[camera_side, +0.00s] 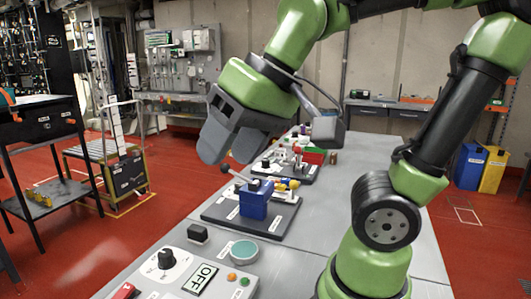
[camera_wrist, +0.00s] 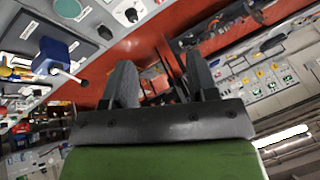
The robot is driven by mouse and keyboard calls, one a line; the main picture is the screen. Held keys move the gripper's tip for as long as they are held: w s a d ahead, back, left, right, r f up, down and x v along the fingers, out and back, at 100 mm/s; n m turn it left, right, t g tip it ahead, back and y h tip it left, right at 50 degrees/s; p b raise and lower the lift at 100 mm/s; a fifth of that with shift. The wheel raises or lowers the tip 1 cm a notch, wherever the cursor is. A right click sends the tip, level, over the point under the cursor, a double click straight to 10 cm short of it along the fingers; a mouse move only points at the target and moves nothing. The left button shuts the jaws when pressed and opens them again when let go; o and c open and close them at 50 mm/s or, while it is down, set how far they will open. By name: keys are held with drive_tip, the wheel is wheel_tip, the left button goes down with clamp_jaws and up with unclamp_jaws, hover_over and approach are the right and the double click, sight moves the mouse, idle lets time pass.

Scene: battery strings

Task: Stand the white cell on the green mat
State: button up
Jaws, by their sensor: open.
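My gripper (camera_side: 228,152) hangs in the air above the left edge of the grey bench, tilted and pointing down-left. In the wrist view its two dark fingers (camera_wrist: 160,72) stand apart with nothing between them. A round teal-green disc (camera_side: 243,251), possibly the green mat, lies flat on the near part of the bench, below and in front of my gripper. It also shows at the top left of the wrist view (camera_wrist: 68,8). Nothing visible stands on the disc. I cannot pick out a white cell for certain in either view.
A blue block with a lever (camera_side: 255,200) sits on a dark base behind the disc. A red box (camera_side: 314,156) and small parts are farther back. The bench's right side is mostly clear.

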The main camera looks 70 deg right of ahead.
drive_tip(key=shift+m+t, duration=0.3)
drive_tip(key=shift+t, duration=0.4)
drive_tip(key=s, duration=0.1)
drive_tip(key=s+d, duration=0.1)
drive_tip(key=s+f, duration=0.1)
drive_tip(key=s, duration=0.1)
drive_tip(key=shift+d, duration=0.25)
